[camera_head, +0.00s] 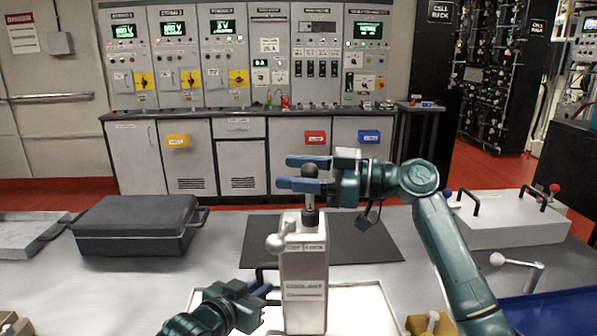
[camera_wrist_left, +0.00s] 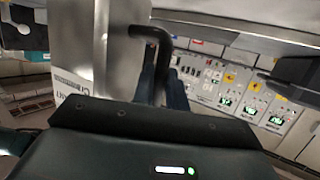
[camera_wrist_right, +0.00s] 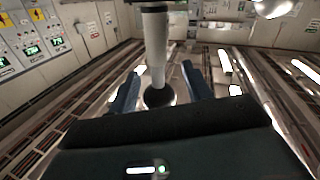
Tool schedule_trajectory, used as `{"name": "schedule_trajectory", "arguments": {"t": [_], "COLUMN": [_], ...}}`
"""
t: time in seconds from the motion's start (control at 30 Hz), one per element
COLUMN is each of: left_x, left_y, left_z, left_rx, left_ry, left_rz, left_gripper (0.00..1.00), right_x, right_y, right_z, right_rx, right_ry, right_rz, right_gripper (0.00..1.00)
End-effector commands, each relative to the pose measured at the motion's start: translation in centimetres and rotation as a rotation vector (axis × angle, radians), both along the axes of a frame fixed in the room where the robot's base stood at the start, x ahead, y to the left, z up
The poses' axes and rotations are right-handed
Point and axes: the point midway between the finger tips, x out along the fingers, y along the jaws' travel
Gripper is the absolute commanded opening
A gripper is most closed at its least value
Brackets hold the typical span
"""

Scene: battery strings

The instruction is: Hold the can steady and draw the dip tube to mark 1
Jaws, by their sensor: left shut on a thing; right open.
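The pale coolant can (camera_head: 305,278) stands upright on the bench in the middle of the head view. My left gripper (camera_head: 264,292) is shut on the can's black side handle (camera_wrist_left: 150,38), low on its left side. The dip tube (camera_head: 309,192) rises from the can's top and ends in a black ball knob (camera_head: 309,170). A "1" shows on the tube just above the dark collar (camera_head: 309,218). My right gripper (camera_head: 303,173) is open, its blue fingers on either side of the knob. In the right wrist view the knob (camera_wrist_right: 158,97) sits between the fingers; contact is unclear.
A lever with a pale ball (camera_head: 275,243) sticks out at the can's upper left. A black case (camera_head: 135,225) lies left, a dark mat (camera_head: 365,243) behind the can. A pale box with handles (camera_head: 510,222) stands right. A white tray (camera_head: 372,300) lies around the can's base.

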Motion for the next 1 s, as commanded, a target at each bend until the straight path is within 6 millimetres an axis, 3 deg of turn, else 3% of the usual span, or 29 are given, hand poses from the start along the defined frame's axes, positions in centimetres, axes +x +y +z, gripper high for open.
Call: {"name": "schedule_trajectory", "arguments": {"t": [0.03,0.27,0.7,1.0], "left_x": [-0.1,-0.1,-0.1,-0.1], "left_y": [0.2,0.2,0.2,0.2], "left_z": [-0.8,-0.8,-0.8,-0.8], "left_rx": [0.015,0.015,0.015,0.015], "left_ry": [0.015,0.015,0.015,0.015], "left_rz": [0.003,0.003,0.003,0.003], "left_gripper": [0.00,0.00,0.00,0.00], "right_x": [0.0,-0.2,-2.6,-3.4], "right_y": [0.0,-0.8,-9.1,-11.6], "right_z": [0.0,0.0,0.0,0.1], "right_rx": [0.001,0.001,-0.001,0.001], "right_ry": [0.000,-0.001,-0.001,-0.002], "right_rz": [-0.001,-0.003,-0.003,-0.001], "right_gripper": [0.49,0.49,0.49,0.49]}}
